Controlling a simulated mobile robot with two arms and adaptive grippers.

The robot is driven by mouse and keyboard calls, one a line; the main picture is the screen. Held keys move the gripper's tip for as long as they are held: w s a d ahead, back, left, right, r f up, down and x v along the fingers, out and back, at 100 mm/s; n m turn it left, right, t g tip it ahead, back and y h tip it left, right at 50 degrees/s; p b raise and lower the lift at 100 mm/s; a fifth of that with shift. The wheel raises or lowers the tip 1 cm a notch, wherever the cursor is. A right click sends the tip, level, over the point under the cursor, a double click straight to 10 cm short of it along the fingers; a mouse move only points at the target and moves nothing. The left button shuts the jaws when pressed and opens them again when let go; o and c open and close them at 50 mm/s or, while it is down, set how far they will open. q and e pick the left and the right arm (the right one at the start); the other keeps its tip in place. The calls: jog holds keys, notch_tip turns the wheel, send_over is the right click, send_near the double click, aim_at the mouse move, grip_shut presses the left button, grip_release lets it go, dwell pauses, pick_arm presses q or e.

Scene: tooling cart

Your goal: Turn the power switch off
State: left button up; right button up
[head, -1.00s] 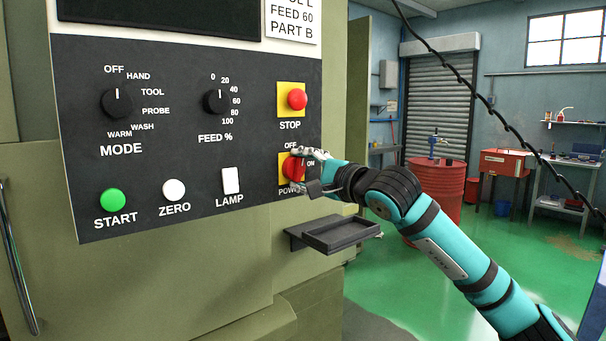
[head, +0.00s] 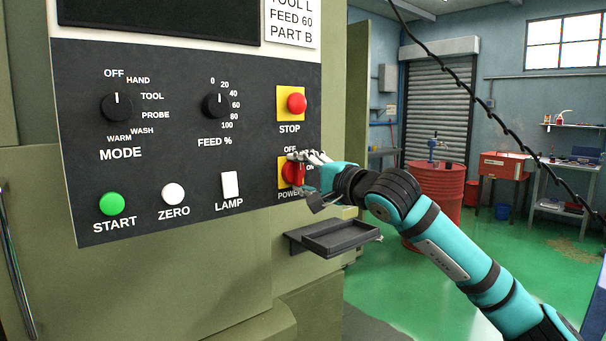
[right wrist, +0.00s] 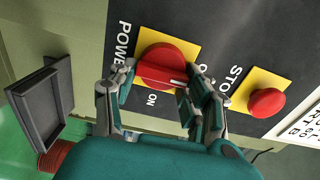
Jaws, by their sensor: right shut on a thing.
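The power switch is a red rotary knob (head: 291,172) on a yellow plate, low on the right side of the black panel. OFF is printed above it and ON to its right. It also shows in the right wrist view (right wrist: 165,68), with a white mark on its raised bar. The mark points mostly toward the OFF side, a little toward ON. In the head view my right gripper (head: 312,180) covers the knob's right side. My left gripper is not in view.
The red STOP button (head: 297,103) sits just above on its own yellow plate. The white LAMP switch (head: 230,184) is to the left. A dark tray (head: 340,238) juts out below the panel. Open green floor lies to the right.

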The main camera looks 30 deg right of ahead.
jog(key=o, duration=1.1)
jog(key=s, duration=1.2)
jog(key=shift+d, duration=0.45)
jog(key=shift+w+f, duration=0.1)
